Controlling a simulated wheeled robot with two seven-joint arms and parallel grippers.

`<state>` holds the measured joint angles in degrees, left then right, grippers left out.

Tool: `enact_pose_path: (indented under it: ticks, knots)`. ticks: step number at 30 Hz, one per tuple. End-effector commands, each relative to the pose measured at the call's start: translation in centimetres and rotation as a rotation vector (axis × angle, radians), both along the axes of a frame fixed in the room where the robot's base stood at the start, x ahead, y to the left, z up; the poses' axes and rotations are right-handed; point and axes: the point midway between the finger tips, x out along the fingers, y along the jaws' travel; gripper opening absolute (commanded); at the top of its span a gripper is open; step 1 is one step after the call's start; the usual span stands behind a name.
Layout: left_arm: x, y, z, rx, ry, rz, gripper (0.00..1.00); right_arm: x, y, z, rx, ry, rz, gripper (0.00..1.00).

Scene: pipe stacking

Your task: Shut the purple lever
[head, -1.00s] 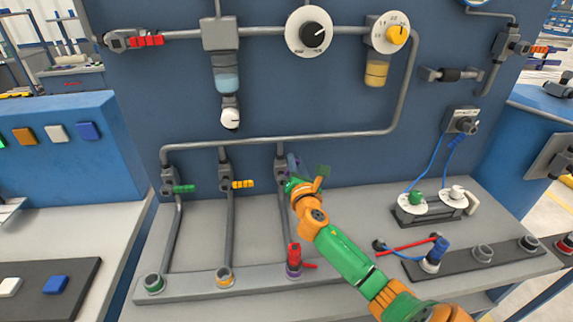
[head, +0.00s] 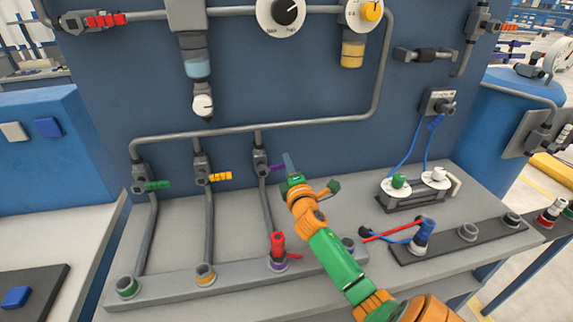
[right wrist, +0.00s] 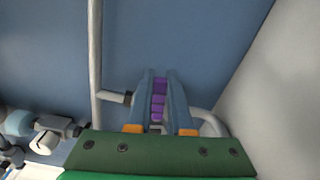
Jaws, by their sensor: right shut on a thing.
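The purple lever (head: 277,167) sticks out to the right of the grey valve (head: 261,161) on the third vertical pipe of the blue panel. My right gripper (head: 287,161) is at the lever's outer end, just right of the valve. In the right wrist view the purple lever (right wrist: 158,98) lies between the two fingers of the right gripper (right wrist: 159,90), which are shut on it. The fingers hide part of the lever. My left gripper is not in view.
A green lever (head: 157,185) and a yellow lever (head: 221,176) stick out right from valves on the left. A red connector (head: 278,245) stands below the purple lever's pipe. Sockets with blue cables (head: 411,148) are to the right.

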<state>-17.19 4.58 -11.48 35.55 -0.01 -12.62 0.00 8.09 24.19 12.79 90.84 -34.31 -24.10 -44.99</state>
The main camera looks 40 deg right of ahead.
Motion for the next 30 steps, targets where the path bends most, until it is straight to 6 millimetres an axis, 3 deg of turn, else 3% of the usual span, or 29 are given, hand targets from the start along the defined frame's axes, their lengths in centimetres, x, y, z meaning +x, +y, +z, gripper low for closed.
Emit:
enact_pose_path:
  ticks: [10,28,29,30]
  knots:
    - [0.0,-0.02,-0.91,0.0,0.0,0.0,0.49,-0.01,-0.04,-1.01,0.121,-0.076,0.001,0.0]
    - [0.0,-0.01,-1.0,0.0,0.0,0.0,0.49,0.0,-0.03,-1.12,0.148,-0.092,0.001,0.0]
    - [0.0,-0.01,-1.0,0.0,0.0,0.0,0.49,0.0,-0.03,-1.13,0.148,-0.092,0.001,0.27]
    - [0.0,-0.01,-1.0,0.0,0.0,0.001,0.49,-0.01,-0.04,-1.13,0.147,-0.091,0.001,0.38]
